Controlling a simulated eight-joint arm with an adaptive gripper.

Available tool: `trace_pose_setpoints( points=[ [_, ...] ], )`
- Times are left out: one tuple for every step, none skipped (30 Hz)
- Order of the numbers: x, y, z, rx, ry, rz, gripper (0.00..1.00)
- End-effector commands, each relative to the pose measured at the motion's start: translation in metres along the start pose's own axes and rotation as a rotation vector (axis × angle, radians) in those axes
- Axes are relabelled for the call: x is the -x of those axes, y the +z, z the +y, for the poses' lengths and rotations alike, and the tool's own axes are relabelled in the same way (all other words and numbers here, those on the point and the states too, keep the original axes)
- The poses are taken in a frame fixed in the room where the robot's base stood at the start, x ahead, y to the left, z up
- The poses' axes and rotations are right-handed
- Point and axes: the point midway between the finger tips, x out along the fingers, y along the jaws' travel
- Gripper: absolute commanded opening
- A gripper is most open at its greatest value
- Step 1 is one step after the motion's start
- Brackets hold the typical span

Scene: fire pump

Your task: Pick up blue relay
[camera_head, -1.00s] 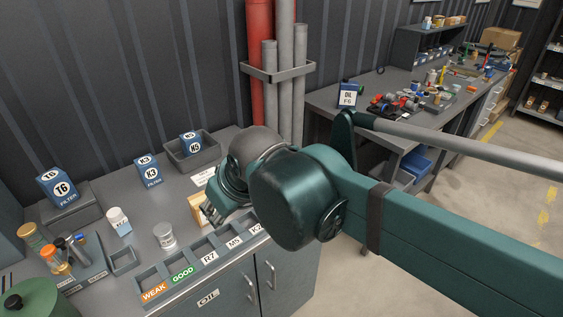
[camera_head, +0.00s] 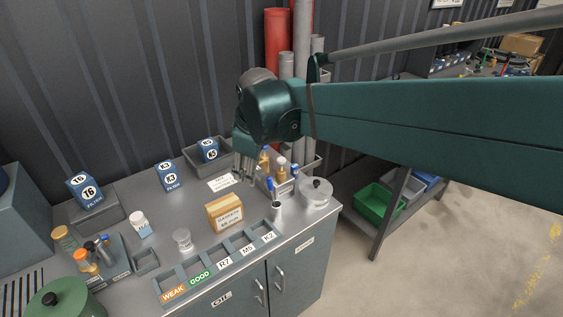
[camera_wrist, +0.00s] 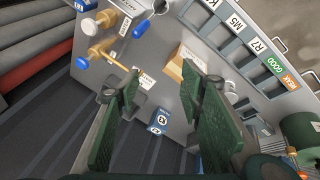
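I cannot make out a part that is surely the blue relay. Blue boxes stand on the grey counter (camera_head: 130,262): one marked T6 (camera_head: 85,190) on a grey block, one marked K3 (camera_head: 169,177), and one marked K5 (camera_head: 207,150) in a grey bin. The K3 box also shows in the wrist view (camera_wrist: 158,121), beyond my fingers. My gripper (camera_head: 243,178) hangs above the back of the counter, right of the K5 bin. In the wrist view my gripper (camera_wrist: 160,78) has its two green fingers wide apart, with nothing held between them.
A cardboard carton (camera_head: 224,213), a glass jar (camera_head: 182,240) and a white bottle (camera_head: 141,224) stand on the counter. A labelled tray (camera_head: 212,262) runs along its front edge. Blue-topped items (camera_head: 270,187) and a lidded pot (camera_head: 316,194) stand right. Pipes (camera_head: 301,70) rise behind.

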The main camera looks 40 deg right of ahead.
Motion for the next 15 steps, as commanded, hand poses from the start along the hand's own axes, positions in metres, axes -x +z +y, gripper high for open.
trace_pose_setpoints(
  points=[
    [0.001,-0.002,0.011,0.022,-0.005,-0.010,0.38],
    [0.000,-0.002,0.016,0.037,-0.009,-0.016,0.38],
    [-0.001,-0.003,0.023,0.058,-0.013,-0.023,0.38],
    [-0.002,-0.003,0.028,0.074,-0.018,-0.028,0.38],
    [-0.003,-0.004,0.032,0.091,-0.022,-0.034,0.38],
    [-0.005,-0.004,0.039,0.112,-0.028,-0.041,0.38],
    [-0.007,-0.004,0.044,0.127,-0.031,-0.046,0.38],
    [-0.008,-0.004,0.049,0.143,-0.036,-0.051,0.38],
    [-0.010,-0.004,0.056,0.164,-0.043,-0.057,0.38],
    [-0.011,-0.004,0.060,0.180,-0.048,-0.062,0.38],
    [-0.013,-0.004,0.065,0.195,-0.052,-0.066,0.38],
    [-0.015,-0.003,0.072,0.216,-0.059,-0.072,0.38],
    [-0.016,-0.003,0.077,0.232,-0.064,-0.077,0.38],
    [-0.018,-0.002,0.082,0.247,-0.070,-0.081,0.38],
    [-0.020,-0.002,0.088,0.269,-0.077,-0.086,0.38]
  ],
)
